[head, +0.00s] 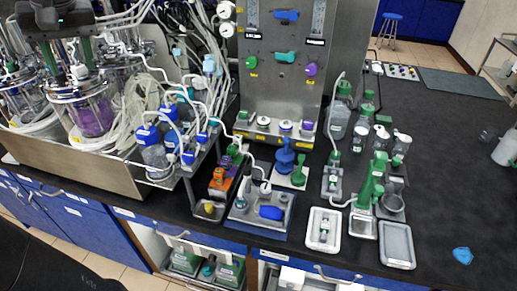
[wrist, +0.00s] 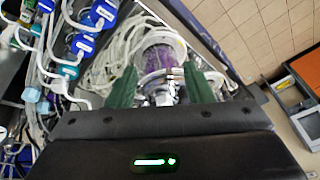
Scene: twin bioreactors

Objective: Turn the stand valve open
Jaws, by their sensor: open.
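My gripper (head: 67,58) is at the upper left in the head view, above the glass bioreactor vessel with purple liquid (head: 93,116). Its two green fingers stand apart with nothing held between them in the wrist view (wrist: 162,88). The vessel (wrist: 160,52) and its metal top fittings show beyond and between the fingers. A steel panel stand (head: 262,95) is right of my gripper, well apart from it. It carries a blue handle (head: 286,16), a teal handle (head: 285,56), a green knob (head: 251,63) and a purple knob (head: 311,69). I cannot tell which is the stand valve.
Tubes and blue-capped bottles (head: 152,147) crowd the space between the vessels and the panel. A blue valve-like part (head: 285,158), green-capped bottles (head: 340,118) and grey trays (head: 397,246) stand on the black bench (head: 450,165). The bench's right side is mostly clear.

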